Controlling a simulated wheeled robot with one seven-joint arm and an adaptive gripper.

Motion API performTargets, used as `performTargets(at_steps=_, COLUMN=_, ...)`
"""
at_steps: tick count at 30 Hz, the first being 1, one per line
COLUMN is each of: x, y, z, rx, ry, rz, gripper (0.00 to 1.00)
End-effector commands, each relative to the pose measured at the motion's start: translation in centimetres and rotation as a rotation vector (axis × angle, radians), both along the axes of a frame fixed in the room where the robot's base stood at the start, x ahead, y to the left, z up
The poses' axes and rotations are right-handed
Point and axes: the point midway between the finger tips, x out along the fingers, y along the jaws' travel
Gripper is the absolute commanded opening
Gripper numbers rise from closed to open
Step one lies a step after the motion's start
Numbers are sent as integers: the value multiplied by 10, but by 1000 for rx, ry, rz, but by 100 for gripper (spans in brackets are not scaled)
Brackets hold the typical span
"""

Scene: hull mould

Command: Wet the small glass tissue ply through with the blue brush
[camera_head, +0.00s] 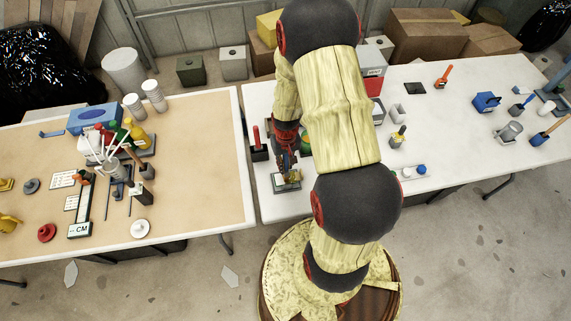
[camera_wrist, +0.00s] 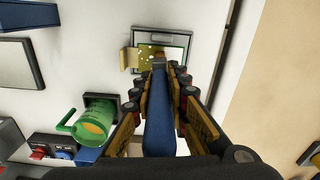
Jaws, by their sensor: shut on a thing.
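My gripper (camera_wrist: 160,88) is shut on the blue brush (camera_wrist: 160,125), whose blue handle runs between the fingers in the wrist view. The brush's far end points at a shallow framed tray (camera_wrist: 184,31). On the tray lies a pale patch with yellowish spots (camera_wrist: 149,49), seemingly the small glass tissue ply. The brush end overlaps the patch's near edge in the picture; I cannot tell whether it touches. In the head view my gripper (camera_head: 286,162) is just above the same tray (camera_head: 292,186) at the white table's front left. The ply is too small to make out there.
A green cup (camera_wrist: 92,122) with yellowish contents sits in a dark holder left of the brush. A tan tab (camera_wrist: 129,58) sticks out at the tray's left. A red-handled tool (camera_head: 256,137) stands close to my gripper. A gap separates the white table from the tan table (camera_head: 215,185).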

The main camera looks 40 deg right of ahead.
Motion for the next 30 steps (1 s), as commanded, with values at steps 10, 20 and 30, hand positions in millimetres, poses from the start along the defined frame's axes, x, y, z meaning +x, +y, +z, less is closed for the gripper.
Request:
performTargets(at_steps=10, x=0, y=0, z=16, rx=0, ry=-1, rz=0, gripper=0)
performTargets(at_steps=20, x=-12, y=-19, z=15, rx=0, ry=0, rz=-4, gripper=0)
performTargets(at_steps=30, x=-22, y=-35, z=15, rx=0, ry=0, rz=0, gripper=0)
